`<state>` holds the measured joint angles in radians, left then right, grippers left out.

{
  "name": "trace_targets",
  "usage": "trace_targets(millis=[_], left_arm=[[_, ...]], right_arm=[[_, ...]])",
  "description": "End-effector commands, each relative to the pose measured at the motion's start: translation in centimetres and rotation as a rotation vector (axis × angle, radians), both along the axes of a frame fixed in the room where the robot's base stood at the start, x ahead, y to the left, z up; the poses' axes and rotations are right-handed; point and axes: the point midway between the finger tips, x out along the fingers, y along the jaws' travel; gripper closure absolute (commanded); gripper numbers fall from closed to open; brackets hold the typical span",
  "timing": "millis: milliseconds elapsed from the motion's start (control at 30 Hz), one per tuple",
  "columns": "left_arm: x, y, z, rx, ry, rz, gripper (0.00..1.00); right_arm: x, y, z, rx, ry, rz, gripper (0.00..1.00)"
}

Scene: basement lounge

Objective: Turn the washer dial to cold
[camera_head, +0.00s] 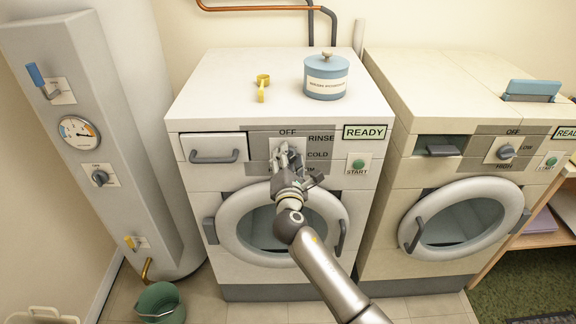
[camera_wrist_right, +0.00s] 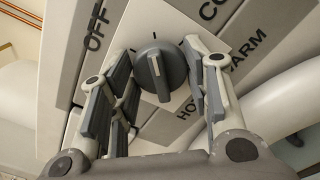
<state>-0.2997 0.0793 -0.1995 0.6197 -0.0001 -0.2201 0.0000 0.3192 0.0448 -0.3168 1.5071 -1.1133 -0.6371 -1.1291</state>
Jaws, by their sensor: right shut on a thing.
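The washer dial (camera_wrist_right: 160,72) is a dark grey round knob with a raised grip, on a white plate. In the right wrist view it sits between the two fingers of my right gripper (camera_wrist_right: 158,60), which is shut on it. The labels OFF, HOT, WARM and part of COLD show around it; I cannot tell which one its mark points at. In the head view my right gripper (camera_head: 287,162) covers most of the dial on the front of the left washer (camera_head: 235,178). The RINSE and COLD labels show to its right. My left gripper is not in view.
A green START button (camera_head: 358,164) and a READY sign sit right of the dial. A blue canister (camera_head: 326,78) and a yellow item (camera_head: 262,88) stand on top. A second machine (camera_head: 440,175) stands to the right, a grey boiler (camera_head: 90,130) to the left, a green bucket (camera_head: 161,302) below.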

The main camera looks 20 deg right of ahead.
Motion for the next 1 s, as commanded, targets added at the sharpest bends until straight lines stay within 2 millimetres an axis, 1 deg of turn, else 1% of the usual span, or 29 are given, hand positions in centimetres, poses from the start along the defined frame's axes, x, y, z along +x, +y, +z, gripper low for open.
trace_targets(millis=[33, 500, 800, 1000], left_arm=[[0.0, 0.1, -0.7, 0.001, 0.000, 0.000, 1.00], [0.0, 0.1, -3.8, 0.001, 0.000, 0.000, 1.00], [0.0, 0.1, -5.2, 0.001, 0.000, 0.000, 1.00], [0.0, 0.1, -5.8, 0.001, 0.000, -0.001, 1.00]], right_arm=[[0.0, 0.0, -0.4, 0.044, -0.013, -0.001, 0.80], [0.0, 0.0, -0.4, 0.472, -0.136, -0.001, 0.80], [0.0, 0.0, -0.3, 0.704, -0.201, -0.001, 0.80], [0.0, 0.0, -0.3, 0.807, -0.230, -0.001, 0.80]])
